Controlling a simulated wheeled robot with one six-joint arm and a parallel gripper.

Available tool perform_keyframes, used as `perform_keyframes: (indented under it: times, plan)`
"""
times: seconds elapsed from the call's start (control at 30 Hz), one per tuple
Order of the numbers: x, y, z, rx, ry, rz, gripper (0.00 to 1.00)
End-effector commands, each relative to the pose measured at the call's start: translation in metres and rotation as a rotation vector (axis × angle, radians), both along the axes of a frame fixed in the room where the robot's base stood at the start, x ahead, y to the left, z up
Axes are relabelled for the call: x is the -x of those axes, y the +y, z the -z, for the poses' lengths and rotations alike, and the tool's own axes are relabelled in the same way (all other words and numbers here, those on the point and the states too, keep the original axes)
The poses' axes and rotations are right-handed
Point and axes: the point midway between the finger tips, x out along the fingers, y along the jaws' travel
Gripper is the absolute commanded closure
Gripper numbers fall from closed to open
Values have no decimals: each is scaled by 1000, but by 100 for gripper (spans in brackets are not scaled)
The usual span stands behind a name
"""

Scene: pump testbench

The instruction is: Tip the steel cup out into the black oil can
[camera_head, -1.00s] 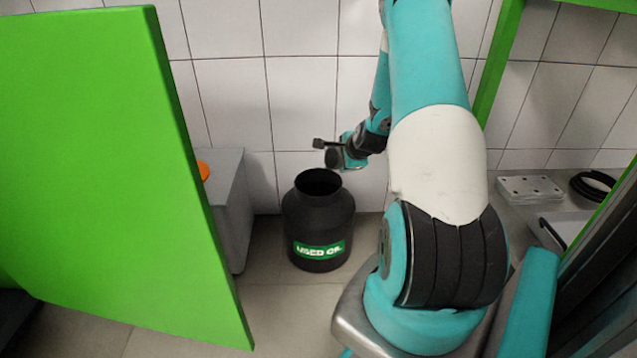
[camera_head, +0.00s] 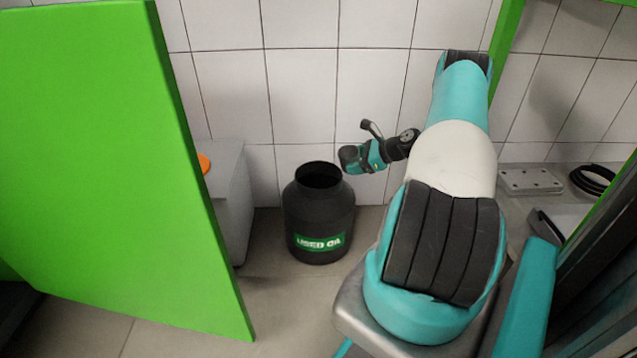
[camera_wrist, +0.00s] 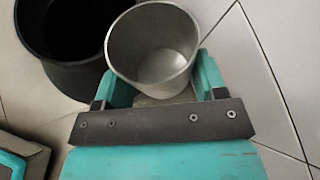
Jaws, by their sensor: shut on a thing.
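The black oil can (camera_head: 319,215) stands upright on the floor, with a green "USED" label and an open dark mouth. Its rim also shows at the upper left of the wrist view (camera_wrist: 62,75). The steel cup (camera_wrist: 152,45) sits between the fingers of my gripper (camera_wrist: 155,88), which is shut on it. The cup's open mouth faces the wrist camera, and its grey inside looks empty as far as I can see. In the head view my gripper (camera_head: 350,158) is to the upper right of the can's mouth; the cup cannot be made out there.
A large green panel (camera_head: 110,170) fills the left. A grey box with an orange cap (camera_head: 203,163) stands left of the can. A tiled wall is close behind. At right are a perforated plate (camera_head: 530,181) and black rings (camera_head: 592,184).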

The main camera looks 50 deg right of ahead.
Motion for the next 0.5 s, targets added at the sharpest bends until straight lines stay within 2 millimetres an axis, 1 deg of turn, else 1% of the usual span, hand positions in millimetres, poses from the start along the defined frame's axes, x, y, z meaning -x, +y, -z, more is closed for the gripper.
perform_keyframes:
  times: [0.03,0.17,0.3,0.5]
  plan:
    - [1,-3,15,-22,-10,1,62]
    - [3,-7,29,-80,-30,0,62]
    - [5,-13,30,-160,-59,1,62]
    - [6,-17,29,-221,-83,1,62]
